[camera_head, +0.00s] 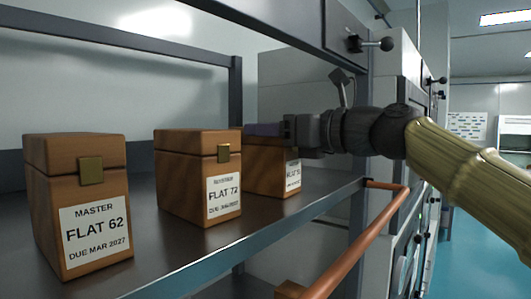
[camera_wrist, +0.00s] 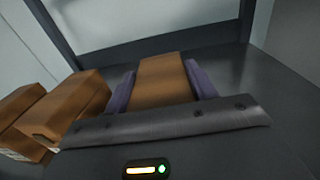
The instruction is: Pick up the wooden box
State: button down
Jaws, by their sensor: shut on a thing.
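Three wooden boxes stand in a row on a dark metal shelf (camera_head: 215,262). The left box (camera_head: 45,190) has a brass clasp and a label reading "FLAT 62". The middle box (camera_head: 170,190) is labelled "FLAT 72". The right box (camera_head: 262,180) is partly hidden, and its label is too small to read surely. My gripper (camera_head: 265,130) is at the upper part of the right box. In the wrist view, its purple fingers (camera_wrist: 160,88) are shut on the two sides of this box (camera_wrist: 163,80). I cannot tell whether the box is clear of the shelf.
A dark upright post (camera_head: 358,210) and a copper-coloured rail (camera_head: 360,240) stand near the shelf's right end. The middle box (camera_wrist: 75,105) is close beside the gripper in the wrist view. Blue floor (camera_head: 480,240) is open at right.

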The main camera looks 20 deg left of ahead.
jog(key=shift+r, duration=0.15)
jog(key=shift+r, duration=0.45)
jog(key=shift+s+a+r+p, duration=0.15)
jog(key=shift+r+p, duration=0.35)
jog(key=shift+r, duration=0.85)
jog(key=shift+d+f+b, duration=0.3)
jog(key=shift+d, duration=0.25)
jog(key=shift+s+d, duration=0.1)
jog(key=shift+d, duration=0.25)
jog(key=b+v, duration=0.7)
jog(key=v, duration=0.9)
jog(key=shift+s+d, duration=0.15)
jog(key=shift+d, duration=0.05)
